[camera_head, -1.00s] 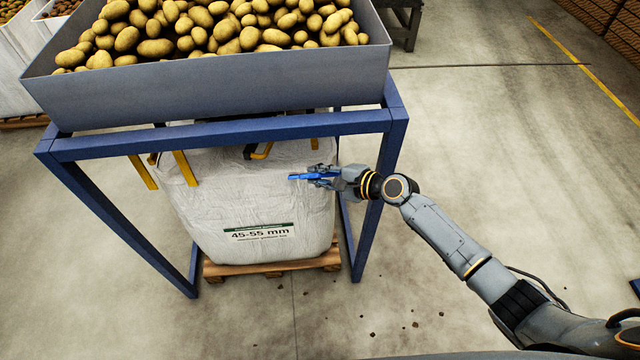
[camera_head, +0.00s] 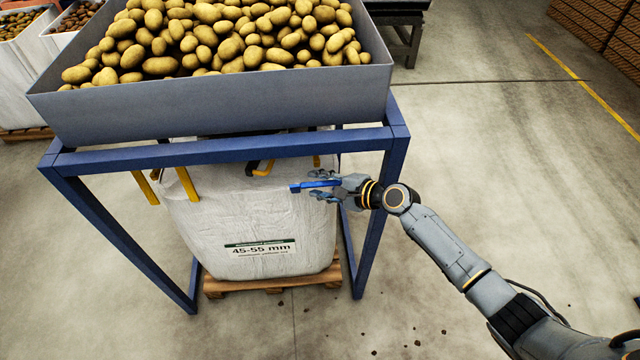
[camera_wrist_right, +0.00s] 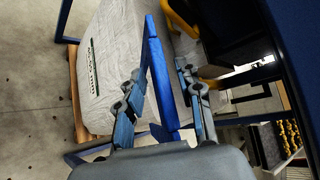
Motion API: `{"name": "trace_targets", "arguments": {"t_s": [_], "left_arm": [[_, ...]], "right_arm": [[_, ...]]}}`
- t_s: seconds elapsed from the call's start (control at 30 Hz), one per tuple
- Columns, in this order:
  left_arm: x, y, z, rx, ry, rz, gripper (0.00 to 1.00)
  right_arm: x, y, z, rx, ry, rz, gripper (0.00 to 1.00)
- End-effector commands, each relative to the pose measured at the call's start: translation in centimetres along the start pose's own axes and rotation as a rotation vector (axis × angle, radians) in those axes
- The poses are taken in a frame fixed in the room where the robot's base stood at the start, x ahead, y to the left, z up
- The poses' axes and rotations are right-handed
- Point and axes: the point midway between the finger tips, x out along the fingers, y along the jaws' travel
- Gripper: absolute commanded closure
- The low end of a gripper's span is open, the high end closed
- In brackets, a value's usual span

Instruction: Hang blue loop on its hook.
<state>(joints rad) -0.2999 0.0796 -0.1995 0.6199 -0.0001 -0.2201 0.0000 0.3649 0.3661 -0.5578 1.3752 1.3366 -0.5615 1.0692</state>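The blue loop (camera_head: 315,185) shows as a stiff blue strap near the upper right corner of the white bulk bag (camera_head: 262,225). My right gripper (camera_head: 318,184) is around it, one finger above and one below. In the right wrist view the loop (camera_wrist_right: 155,70) runs lengthwise between the two spread fingers of my right gripper (camera_wrist_right: 162,72), with a gap visible beside it. Yellow loops (camera_head: 187,183) hang at the bag's left, and another (camera_head: 262,168) is by a dark hook under the frame. I cannot make out the blue loop's own hook. My left gripper is out of view.
A blue steel frame (camera_head: 230,152) carries a grey hopper (camera_head: 215,103) full of potatoes above the bag. Its right front leg (camera_head: 378,225) stands close to my right wrist. The bag rests on a wooden pallet (camera_head: 270,284). The floor to the right is clear.

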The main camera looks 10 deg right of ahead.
Motion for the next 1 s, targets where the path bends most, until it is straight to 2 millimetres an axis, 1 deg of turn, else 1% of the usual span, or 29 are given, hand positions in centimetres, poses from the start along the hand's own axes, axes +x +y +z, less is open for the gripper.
{"name": "trace_targets", "arguments": {"t_s": [0.17,0.27,0.37,0.5,0.6,0.7,0.83,1.0], "left_arm": [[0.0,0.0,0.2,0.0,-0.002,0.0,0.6],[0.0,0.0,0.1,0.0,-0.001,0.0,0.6],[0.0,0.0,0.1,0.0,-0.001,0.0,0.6],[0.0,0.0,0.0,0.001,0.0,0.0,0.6],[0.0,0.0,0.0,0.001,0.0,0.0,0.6],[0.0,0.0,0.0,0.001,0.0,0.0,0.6],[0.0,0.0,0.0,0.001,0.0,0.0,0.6],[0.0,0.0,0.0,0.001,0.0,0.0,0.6]], "right_arm": [[-0.5,0.2,-0.1,0.001,0.001,0.004,0.64],[-1.6,0.2,-0.1,0.0,0.001,0.004,0.64],[-3.5,0.3,-0.1,-0.002,0.002,0.005,0.64],[-6.7,0.2,-0.1,-0.002,0.002,0.005,0.64],[-8.7,0.2,-0.1,-0.001,0.002,0.004,0.64],[-10.2,0.2,-0.1,0.001,0.001,0.003,0.64],[-11.5,0.1,-0.1,0.0,0.001,0.002,0.64],[-12.0,0.0,0.0,0.0,-0.001,0.0,0.64]]}}
